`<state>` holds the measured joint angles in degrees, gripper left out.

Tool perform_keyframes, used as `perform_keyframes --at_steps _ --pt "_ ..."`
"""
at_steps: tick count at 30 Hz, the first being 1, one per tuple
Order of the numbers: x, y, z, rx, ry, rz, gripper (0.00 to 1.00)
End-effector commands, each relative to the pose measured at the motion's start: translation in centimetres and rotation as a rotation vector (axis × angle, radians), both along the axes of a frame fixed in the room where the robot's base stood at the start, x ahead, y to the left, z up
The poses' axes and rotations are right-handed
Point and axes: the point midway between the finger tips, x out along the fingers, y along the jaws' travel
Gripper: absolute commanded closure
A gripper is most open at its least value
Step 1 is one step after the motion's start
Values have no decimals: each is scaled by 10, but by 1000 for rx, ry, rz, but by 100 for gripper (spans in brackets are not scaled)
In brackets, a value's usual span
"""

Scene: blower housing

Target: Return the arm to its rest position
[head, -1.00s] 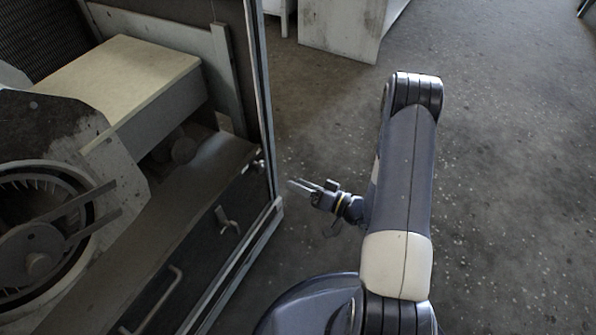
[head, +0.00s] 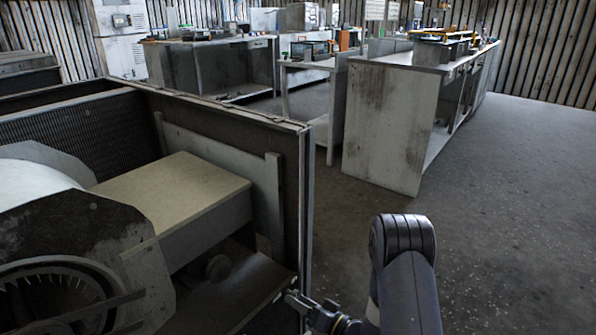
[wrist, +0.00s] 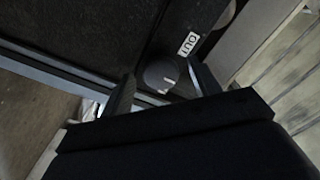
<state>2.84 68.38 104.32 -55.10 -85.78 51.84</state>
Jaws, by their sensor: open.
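My arm (head: 405,280) stands bent at the lower right of the head view, with its elbow up. My gripper (head: 298,300) is at the bottom edge, beside the front right edge of the blower housing (head: 292,150), and holds nothing that I can see. In the wrist view, the two fingers of my gripper (wrist: 163,88) are spread apart. A dark round knob (wrist: 158,73) with a pale mark shows between them, by a white label (wrist: 188,43). I cannot tell whether the fingers touch it.
Inside the open housing are a pale box-shaped duct (head: 170,195) and a round fan (head: 55,295). A worn white workbench (head: 385,125) stands beyond, with more benches behind. The grey floor (head: 520,200) on the right is clear.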

Motion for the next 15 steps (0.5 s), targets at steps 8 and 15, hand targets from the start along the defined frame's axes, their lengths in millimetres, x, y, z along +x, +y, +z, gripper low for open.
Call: perform_keyframes --at_steps 8,15 --pt "0 0 0 -2 -2 0 41" --pt "-5 -9 1 1 1 -3 41"
